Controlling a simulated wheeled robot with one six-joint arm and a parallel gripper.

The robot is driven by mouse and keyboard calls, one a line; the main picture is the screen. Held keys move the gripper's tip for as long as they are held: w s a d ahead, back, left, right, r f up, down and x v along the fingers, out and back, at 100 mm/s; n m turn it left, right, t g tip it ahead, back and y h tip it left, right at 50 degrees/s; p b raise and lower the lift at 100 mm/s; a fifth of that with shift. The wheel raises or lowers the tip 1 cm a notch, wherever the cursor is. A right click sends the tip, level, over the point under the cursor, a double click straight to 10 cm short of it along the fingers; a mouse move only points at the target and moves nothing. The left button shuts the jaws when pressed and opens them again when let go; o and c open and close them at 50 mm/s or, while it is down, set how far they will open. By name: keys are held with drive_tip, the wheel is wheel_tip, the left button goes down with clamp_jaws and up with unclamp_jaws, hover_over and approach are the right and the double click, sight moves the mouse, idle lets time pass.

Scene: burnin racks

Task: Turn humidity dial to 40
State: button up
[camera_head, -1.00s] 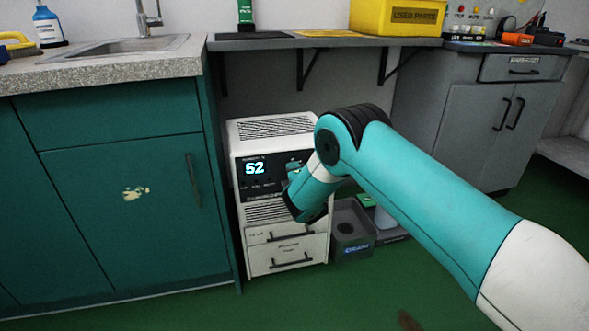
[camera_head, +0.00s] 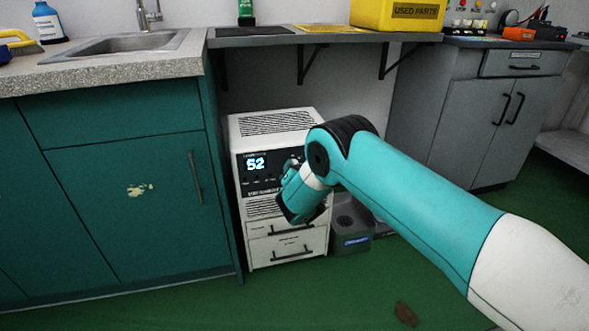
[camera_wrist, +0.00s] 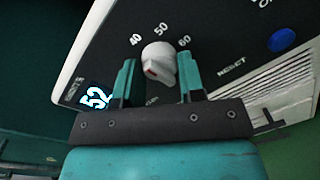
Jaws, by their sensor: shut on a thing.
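The humidity dial (camera_wrist: 158,62) is a pale round knob with a red mark, on the dark front panel (camera_wrist: 215,35) of a white unit (camera_head: 275,123). The numbers 40, 50 and 60 are printed around it. The lit display (camera_head: 255,163) reads 52; it also shows in the wrist view (camera_wrist: 95,97). My gripper (camera_wrist: 157,68) is shut on the dial, with one teal finger on each side of it. In the head view my wrist hides the dial.
A blue button (camera_wrist: 282,40) and the word RESET are on the same panel. A grey bin (camera_head: 352,240) stands right of the unit. Teal cabinets (camera_head: 130,200) stand on the left and a shelf (camera_head: 330,38) hangs above. Green floor (camera_head: 250,310) is open in front.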

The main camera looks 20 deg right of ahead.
drive_tip(key=shift+f, duration=0.1)
idle(0.3)
drive_tip(key=o, duration=0.9)
drive_tip(key=s+b, duration=0.5)
drive_tip(key=b, duration=0.1)
drive_tip(key=s+b, duration=0.6)
drive_tip(key=s+a+b, duration=0.1)
drive_tip(key=s+b, duration=0.5)
drive_tip(key=shift+s+r, duration=0.2)
drive_tip(key=shift+r, duration=0.1)
drive_tip(key=shift+r, duration=0.1)
